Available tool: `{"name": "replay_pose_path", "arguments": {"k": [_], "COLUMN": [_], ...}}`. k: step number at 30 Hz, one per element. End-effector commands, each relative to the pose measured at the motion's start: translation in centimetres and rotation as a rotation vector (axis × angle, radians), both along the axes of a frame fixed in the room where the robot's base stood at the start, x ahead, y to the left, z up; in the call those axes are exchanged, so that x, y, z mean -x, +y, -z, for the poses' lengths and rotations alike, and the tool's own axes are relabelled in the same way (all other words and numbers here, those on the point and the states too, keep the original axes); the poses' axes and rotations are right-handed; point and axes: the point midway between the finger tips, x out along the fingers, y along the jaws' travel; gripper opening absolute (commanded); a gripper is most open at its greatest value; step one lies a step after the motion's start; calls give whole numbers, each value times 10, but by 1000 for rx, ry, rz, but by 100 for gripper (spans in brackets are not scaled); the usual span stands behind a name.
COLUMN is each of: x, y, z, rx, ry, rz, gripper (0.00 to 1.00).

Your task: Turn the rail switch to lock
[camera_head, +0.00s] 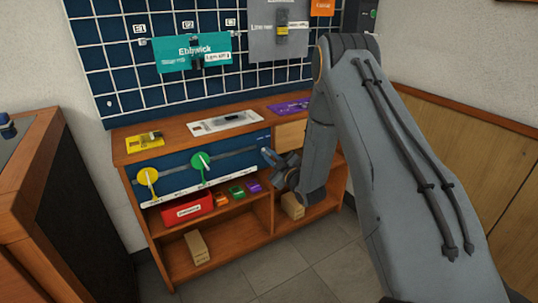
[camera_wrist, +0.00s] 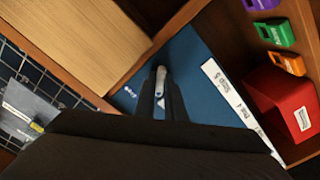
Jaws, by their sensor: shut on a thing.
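My gripper (camera_head: 268,156) is at the right end of the blue front panel (camera_head: 238,167) of the wooden bench. In the wrist view its two dark fingers are shut on a slim pale grey lever, which I take to be the rail switch (camera_wrist: 161,73). The lever stands out from the blue panel, and the fingers hide its lower part. In the head view my gripper and wrist cover it. No lock mark can be read; a white label strip (camera_wrist: 230,95) runs along the panel edge with small text.
A yellow disc (camera_head: 148,176) and a green disc (camera_head: 201,161) with pale handles sit on the panel's grey rail. Below, a red box (camera_head: 187,209) and small orange, green and purple blocks stand on the shelf. A wooden drawer front (camera_wrist: 80,40) is close beside my gripper.

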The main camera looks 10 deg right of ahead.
Motion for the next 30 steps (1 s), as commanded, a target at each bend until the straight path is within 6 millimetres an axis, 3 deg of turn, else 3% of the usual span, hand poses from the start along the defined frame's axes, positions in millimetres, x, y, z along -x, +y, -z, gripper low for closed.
{"name": "replay_pose_path", "arguments": {"k": [9,25,26,27,30], "x": [0,0,0,0,0], "y": [-1,-1,-1,-1,0], "z": [0,1,1,0,0], "rx": [108,129,128,128,128], "ry": [-35,-41,-41,-41,-41], "rz": [1,1,1,1,1], "gripper": [0,0,13,20,29]}}
